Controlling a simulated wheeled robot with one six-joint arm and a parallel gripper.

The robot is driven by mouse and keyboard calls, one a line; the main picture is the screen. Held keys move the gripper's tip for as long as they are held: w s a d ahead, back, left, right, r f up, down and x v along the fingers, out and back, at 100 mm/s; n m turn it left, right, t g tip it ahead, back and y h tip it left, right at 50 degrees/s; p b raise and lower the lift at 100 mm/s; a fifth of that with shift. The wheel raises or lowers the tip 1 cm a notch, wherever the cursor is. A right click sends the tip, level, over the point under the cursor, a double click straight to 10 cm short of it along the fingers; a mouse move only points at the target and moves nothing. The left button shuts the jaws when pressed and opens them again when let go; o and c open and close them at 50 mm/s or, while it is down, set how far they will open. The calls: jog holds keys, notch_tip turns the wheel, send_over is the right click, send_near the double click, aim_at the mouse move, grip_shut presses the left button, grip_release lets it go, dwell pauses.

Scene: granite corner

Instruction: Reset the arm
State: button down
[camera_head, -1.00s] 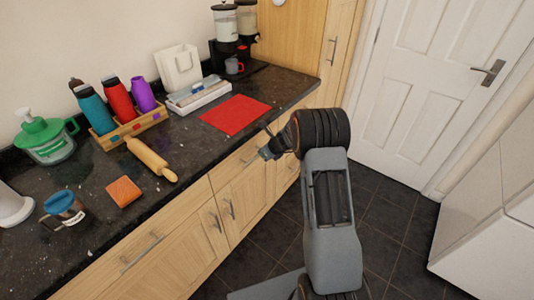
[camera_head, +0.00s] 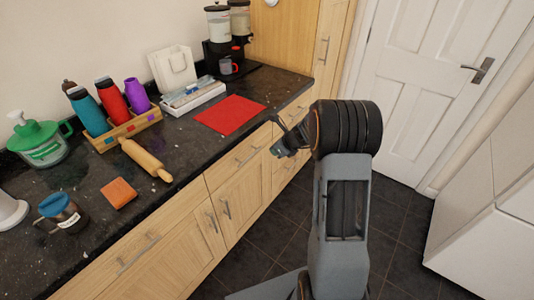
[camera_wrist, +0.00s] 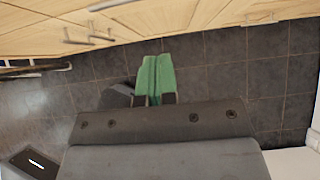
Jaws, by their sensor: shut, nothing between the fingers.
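My gripper (camera_head: 279,124) is in front of the drawer fronts, just off the counter's front edge, on the left side of my arm in the head view. Part of it is hidden behind my thick dark wrist joint. In the wrist view my gripper's green fingers (camera_wrist: 156,72) lie side by side with no gap, shut and empty. They point over the dark tiled floor (camera_wrist: 220,65), with the wooden cabinet fronts (camera_wrist: 150,18) beyond them.
A white door (camera_head: 425,85) stands at the right back. The floor between is clear.

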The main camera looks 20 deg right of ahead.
jog(key=s+a+r+n+g+h, duration=0.1)
jog(key=s+a+r+n, duration=0.2)
jog(key=s+n, duration=0.6)
jog(key=s+a+r+n+g+h+p, duration=0.1)
jog(key=s+a+r+n, duration=0.2)
jog(key=s+r+n, duration=0.4)
jog(key=s+a+r+n+g+h+p, duration=0.1)
jog(key=s+r+n, duration=0.4)
jog(key=s+n, duration=0.6)
jog(key=a+n+h, duration=0.1)
jog(key=a+n, duration=0.1)
jog(key=shift+a+r, duration=0.15)
jog(key=shift+a, duration=0.2)
jog(key=shift+a+n, duration=0.1)
jog(key=shift+n, duration=0.2)
